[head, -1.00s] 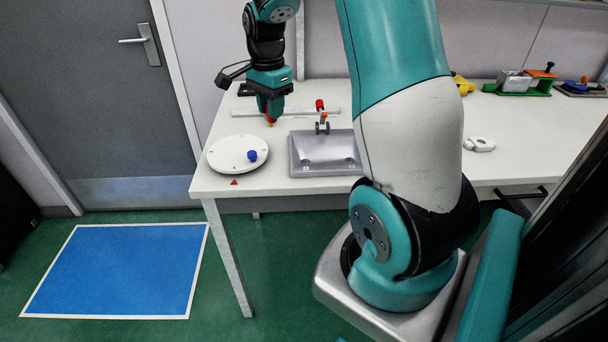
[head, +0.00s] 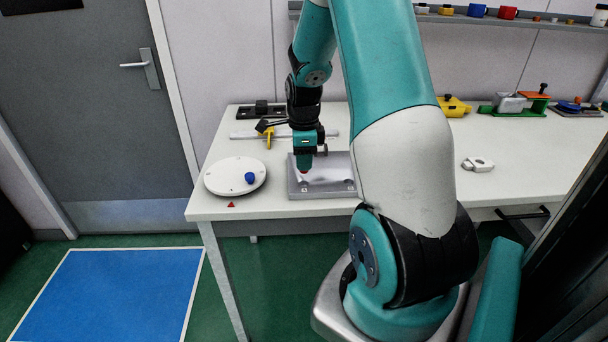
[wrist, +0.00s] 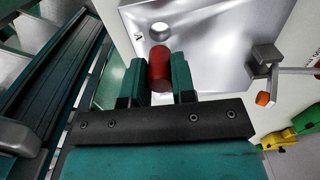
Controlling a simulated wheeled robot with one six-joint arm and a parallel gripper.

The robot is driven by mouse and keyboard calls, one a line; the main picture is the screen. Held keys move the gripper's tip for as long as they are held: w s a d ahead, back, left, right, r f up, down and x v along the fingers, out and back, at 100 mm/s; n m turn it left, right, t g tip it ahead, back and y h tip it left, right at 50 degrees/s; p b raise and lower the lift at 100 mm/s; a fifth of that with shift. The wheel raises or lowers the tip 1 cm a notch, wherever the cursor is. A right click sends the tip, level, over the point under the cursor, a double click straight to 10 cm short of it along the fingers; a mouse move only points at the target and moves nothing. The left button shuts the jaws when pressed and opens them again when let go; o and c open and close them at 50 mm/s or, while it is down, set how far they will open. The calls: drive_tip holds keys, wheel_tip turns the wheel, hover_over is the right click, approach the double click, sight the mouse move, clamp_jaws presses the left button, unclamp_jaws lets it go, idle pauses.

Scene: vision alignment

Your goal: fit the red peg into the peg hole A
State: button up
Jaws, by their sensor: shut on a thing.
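My gripper (wrist: 157,82) is shut on the red peg (wrist: 159,65), which sits between its two teal fingers in the wrist view. The silver metal plate (wrist: 205,50) lies beneath it. Peg hole A (wrist: 160,32) is a round opening beside the letter A, just beyond the peg's end in the picture. The peg appears apart from the hole; its height above the plate is hard to judge. In the head view my gripper (head: 304,160) hangs over the left part of the plate (head: 340,190), with only a small red tip of the peg showing.
A round white disc (head: 222,180) with a blue knob (head: 250,178) is left of the plate, with a small red triangle (head: 231,204) in front. A lever with an orange end (wrist: 263,98) stands at the plate's edge.

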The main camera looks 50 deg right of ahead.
drive_tip(key=shift+f, duration=2.65)
drive_tip(key=o, duration=0.9)
drive_tip(key=shift+f, duration=0.1)
